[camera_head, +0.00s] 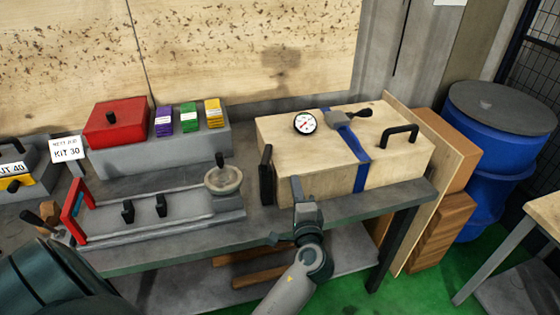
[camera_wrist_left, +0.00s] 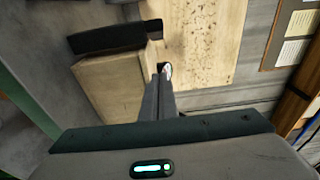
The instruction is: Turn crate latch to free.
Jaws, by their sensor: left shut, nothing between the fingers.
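The pale wooden crate (camera_head: 285,142) stands on the right part of the bench, with a blue strap (camera_head: 353,143) over it. On the strap's top sits a grey latch (camera_head: 341,118) with a black grip pointing right and back. My left gripper (camera_head: 297,182) is shut and empty, upright in front of the crate's front face, near its left end. It is well left of and below the latch. In the left wrist view the shut fingers (camera_wrist_left: 161,78) overlap the view of the crate (camera_wrist_left: 112,82); contact cannot be told. The latch is not recognisable there. My right gripper is not in view.
The crate carries a gauge (camera_head: 305,123), a black side handle (camera_head: 266,175) and a black top handle (camera_head: 400,135). Left on the bench are a fixture with a handwheel (camera_head: 223,180) and a grey box with a red block (camera_head: 116,122). A blue drum (camera_head: 495,170) stands right.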

